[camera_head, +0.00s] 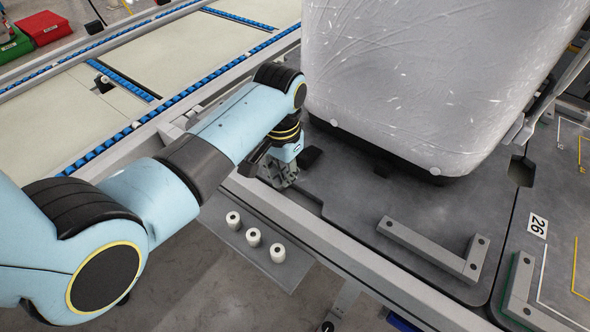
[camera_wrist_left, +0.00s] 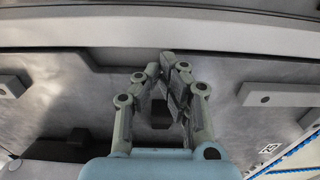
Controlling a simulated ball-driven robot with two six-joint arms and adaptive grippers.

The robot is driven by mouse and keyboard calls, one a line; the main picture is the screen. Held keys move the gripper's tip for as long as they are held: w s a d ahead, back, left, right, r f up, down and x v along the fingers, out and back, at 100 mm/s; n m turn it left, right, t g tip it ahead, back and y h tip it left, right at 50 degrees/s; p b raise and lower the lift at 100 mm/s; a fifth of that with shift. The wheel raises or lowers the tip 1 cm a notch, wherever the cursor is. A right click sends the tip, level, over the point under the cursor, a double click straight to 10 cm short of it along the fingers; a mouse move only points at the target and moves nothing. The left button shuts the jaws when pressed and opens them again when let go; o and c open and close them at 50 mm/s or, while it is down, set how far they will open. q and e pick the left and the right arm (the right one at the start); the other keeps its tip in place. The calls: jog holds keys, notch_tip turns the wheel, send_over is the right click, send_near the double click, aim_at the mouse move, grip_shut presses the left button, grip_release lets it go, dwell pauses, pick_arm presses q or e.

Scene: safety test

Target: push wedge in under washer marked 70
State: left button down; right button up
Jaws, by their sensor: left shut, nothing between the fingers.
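The washer (camera_head: 400,75) is a large pale grey block in scuffed wrapping with a dark base, standing on a grey plate in the head view. No 70 is readable on it. A small black block, probably the wedge (camera_head: 310,156), lies on the plate at its near left corner; a dark block also shows beyond my fingers in the left wrist view (camera_wrist_left: 160,116). My left gripper (camera_head: 285,184) points down just left of the black block, close to the plate. It is shut and empty, and its fingertips (camera_wrist_left: 173,58) are together. Contact with the block cannot be told.
An L-shaped metal stop (camera_head: 430,250) is fixed on the plate's front right. Several white rollers (camera_head: 254,237) stand on a shelf at the front edge. Blue-edged conveyors (camera_head: 150,50) run along the left.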

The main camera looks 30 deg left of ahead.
aim_at(310, 153)
pick_arm(q)
notch_tip(310, 153, down, 2)
jog(key=shift+w, duration=0.1)
jog(key=w, duration=0.2)
jog(key=w+b, duration=0.1)
jog(key=shift+w+d+r, duration=0.15)
jog(key=shift+d+r, duration=0.05)
jog(key=shift+d, duration=0.05)
jog(key=shift+w, duration=0.2)
jog(key=shift+r, duration=0.1)
pick_arm(e)
jog(key=shift+s+a+f, duration=0.15)
jog(key=shift+a+f, duration=0.35)
jog(key=shift+f, duration=0.35)
jog(key=shift+d, duration=0.2)
